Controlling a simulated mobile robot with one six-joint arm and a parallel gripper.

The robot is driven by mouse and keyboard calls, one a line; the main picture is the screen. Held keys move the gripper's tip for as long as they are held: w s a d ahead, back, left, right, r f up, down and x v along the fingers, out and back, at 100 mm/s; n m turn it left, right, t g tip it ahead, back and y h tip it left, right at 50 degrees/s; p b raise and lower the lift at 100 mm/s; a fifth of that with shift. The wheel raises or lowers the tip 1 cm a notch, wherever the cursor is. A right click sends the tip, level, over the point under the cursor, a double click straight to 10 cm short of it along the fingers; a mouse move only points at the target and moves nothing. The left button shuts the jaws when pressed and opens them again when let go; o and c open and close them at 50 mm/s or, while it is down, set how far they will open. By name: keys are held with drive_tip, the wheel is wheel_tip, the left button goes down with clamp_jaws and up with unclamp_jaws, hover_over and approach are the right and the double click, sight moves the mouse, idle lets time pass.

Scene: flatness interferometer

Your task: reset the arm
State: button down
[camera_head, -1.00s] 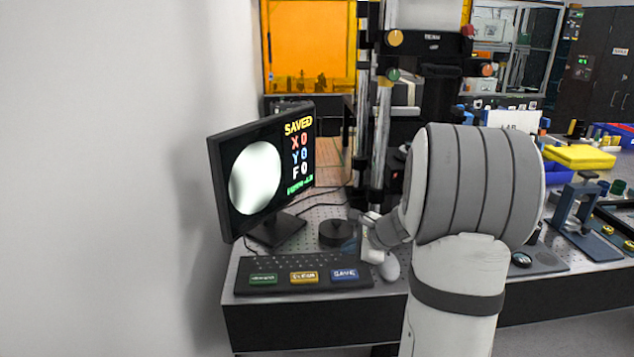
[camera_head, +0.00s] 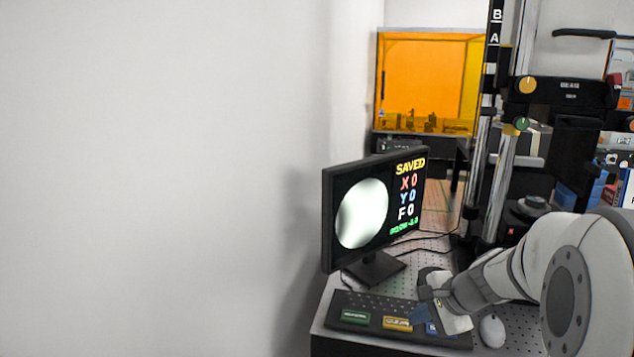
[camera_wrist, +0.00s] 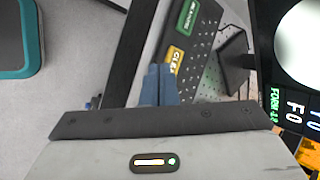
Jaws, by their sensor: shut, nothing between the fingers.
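My gripper (camera_head: 420,316) is shut and empty, its blue fingertips over the front right part of the black keyboard (camera_head: 375,305), by the blue key, which it partly hides. I cannot tell whether it touches. In the wrist view the blue fingers (camera_wrist: 160,84) are together, pointing toward the yellow key (camera_wrist: 173,58), with the green key (camera_wrist: 187,16) beyond. My arm reaches in from the lower right of the head view. The monitor (camera_head: 327,225) reads SAVED, X 0, Y 0, F 0, with a bright round spot.
A white mouse (camera_head: 492,331) lies right of the keyboard. The interferometer's column (camera_head: 503,165) and black head (camera_head: 562,92) stand behind my arm. An orange enclosure (camera_head: 430,80) is at the back. A teal-edged item (camera_wrist: 20,70) shows at the wrist view's left. A bare wall fills the left.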

drive_tip(key=s+a+n+g+h, duration=0.1)
drive_tip(key=s+a+n+h, duration=0.1)
drive_tip(key=s+n, duration=0.5)
drive_tip(key=s+a+r+n+g+h, duration=0.1)
drive_tip(key=s+a+n, duration=0.4)
drive_tip(key=s, duration=0.7)
drive_tip(key=n+h, duration=0.1)
drive_tip(key=n, duration=0.1)
drive_tip(key=shift+r+n+g, duration=0.2)
drive_tip(key=shift+n+g, duration=0.2)
drive_tip(key=shift+w, duration=0.1)
